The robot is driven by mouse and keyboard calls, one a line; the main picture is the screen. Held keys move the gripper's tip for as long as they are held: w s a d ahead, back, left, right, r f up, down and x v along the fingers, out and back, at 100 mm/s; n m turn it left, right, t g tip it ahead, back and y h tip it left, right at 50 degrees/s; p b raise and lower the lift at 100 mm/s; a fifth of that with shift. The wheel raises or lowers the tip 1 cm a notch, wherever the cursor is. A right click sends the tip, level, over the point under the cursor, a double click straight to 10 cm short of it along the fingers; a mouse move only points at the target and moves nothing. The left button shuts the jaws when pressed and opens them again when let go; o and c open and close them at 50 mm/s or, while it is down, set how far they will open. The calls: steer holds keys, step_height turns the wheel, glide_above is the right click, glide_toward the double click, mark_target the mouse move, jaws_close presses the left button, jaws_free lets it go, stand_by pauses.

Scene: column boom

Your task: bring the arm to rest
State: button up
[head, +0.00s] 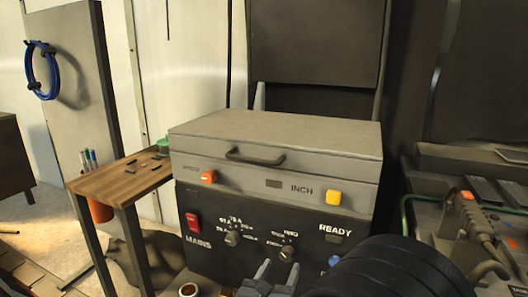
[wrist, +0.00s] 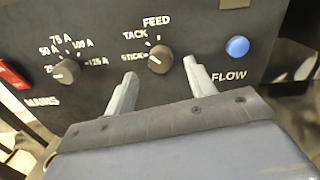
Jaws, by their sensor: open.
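My gripper (head: 276,268) is in front of the lower part of the machine's dark control panel (head: 262,222), at the bottom of the head view. My dark arm link covers the panel's lower right corner there. In the wrist view, the two grey fingers of my gripper (wrist: 160,70) stand apart with nothing between them. They point at the panel, around the feed knob (wrist: 159,60) in the picture. Whether a fingertip touches the panel I cannot tell. The amperage knob (wrist: 66,71) is left of the fingers, and the blue FLOW button (wrist: 237,46) is right of them.
The machine's grey lid (head: 275,140) has a handle, with orange and yellow buttons below. A red MAINS switch (head: 193,222) is at the panel's left. A wooden side table (head: 122,180) stands left. A bench with a torch-like tool (head: 468,222) is at right. A small cup (head: 188,290) is below.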

steer(key=shift+p+v, duration=0.35)
steer(key=shift+v, duration=2.4)
steer(key=shift+d+f, duration=0.1)
steer(key=shift+d, duration=0.05)
